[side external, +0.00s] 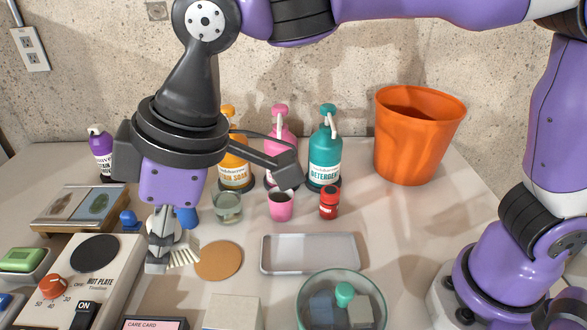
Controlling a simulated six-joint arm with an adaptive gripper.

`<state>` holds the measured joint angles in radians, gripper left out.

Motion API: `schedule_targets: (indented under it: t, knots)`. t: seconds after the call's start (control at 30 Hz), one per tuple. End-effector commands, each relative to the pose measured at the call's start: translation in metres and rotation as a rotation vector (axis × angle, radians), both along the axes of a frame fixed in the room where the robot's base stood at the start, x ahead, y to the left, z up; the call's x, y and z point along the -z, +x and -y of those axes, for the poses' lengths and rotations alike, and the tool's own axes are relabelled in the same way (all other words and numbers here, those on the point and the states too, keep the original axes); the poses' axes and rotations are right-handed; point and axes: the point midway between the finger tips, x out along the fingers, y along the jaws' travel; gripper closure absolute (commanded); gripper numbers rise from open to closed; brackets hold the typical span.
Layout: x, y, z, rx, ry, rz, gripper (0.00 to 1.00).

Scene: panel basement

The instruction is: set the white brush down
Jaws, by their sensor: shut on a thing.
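My gripper (160,256) points down at the left of the table and is shut on the white brush (184,258). The brush's pale bristles stick out to the right of the fingertips. Most of the rest of the brush is hidden behind the fingers. The brush is between the hot plate (120,262) and the round tan coaster (218,261). I cannot tell whether it touches the table.
A grey tray (267,267) lies right of the coaster, with a glass bowl (304,318) in front. An orange bin (412,145) stands at back right. Table right of the tray is clear.

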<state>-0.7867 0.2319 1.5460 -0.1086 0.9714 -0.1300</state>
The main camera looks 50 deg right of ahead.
Motion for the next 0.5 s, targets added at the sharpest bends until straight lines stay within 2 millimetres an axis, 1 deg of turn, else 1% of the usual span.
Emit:
schedule_targets:
  t: [0.03, 0.2, 0.37, 0.47, 0.5]
  knots:
    - [-0.013, 0.001, 0.0, 0.001, 0.005, 0.005, 1.0]
    - [-0.039, 0.001, 0.001, 0.003, 0.002, 0.003, 1.0]
    - [-0.036, 0.03, 0.023, 0.1, 0.003, 0.0, 1.0]
    - [-0.036, 0.049, 0.04, 0.168, 0.006, 0.002, 1.0]
    - [-0.036, 0.058, 0.049, 0.2, 0.007, 0.002, 1.0]
